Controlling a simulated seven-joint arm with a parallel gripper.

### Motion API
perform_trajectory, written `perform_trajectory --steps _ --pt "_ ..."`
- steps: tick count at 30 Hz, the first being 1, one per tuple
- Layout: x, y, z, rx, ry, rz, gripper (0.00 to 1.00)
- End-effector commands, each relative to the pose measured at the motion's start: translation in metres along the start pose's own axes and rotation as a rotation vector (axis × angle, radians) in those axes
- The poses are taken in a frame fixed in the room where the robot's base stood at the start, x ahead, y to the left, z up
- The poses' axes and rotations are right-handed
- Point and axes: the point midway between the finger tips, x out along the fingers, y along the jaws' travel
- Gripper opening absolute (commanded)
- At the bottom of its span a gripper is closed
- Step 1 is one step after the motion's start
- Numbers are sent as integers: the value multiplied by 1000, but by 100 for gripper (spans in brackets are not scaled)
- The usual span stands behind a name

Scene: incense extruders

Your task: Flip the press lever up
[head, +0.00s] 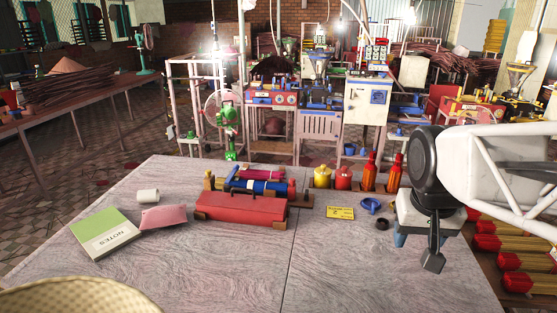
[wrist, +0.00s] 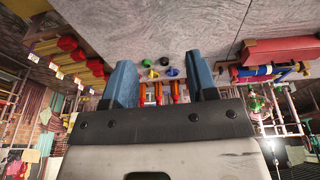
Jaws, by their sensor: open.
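No part shows clearly enough for me to name it as the press lever. A press-like assembly with a blue cylinder (head: 262,187) and wooden end blocks lies on the table behind a red box (head: 242,207) with a dark handle on top. The blue cylinder also shows in the wrist view (wrist: 262,71). My gripper (head: 412,240) is at the right of the table, well apart from that assembly. In the wrist view its two blue fingers (wrist: 160,75) stand wide apart with nothing held between them.
A yellow pot (head: 322,178), a red pot (head: 343,179), orange bottles (head: 369,172), a blue ring (head: 371,205) and a yellow card (head: 340,213) lie between the assembly and my gripper. A green notebook (head: 105,232) and pink pouch (head: 163,217) lie left.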

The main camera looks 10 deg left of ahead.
Motion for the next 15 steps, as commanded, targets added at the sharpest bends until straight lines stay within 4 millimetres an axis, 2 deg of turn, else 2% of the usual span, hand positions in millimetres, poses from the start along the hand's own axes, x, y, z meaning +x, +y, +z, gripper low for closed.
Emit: perform_trajectory --steps 3,15 --pt "-2 -9 -29 -4 -1 5 53" --pt "-5 -45 -121 -14 7 26 53"
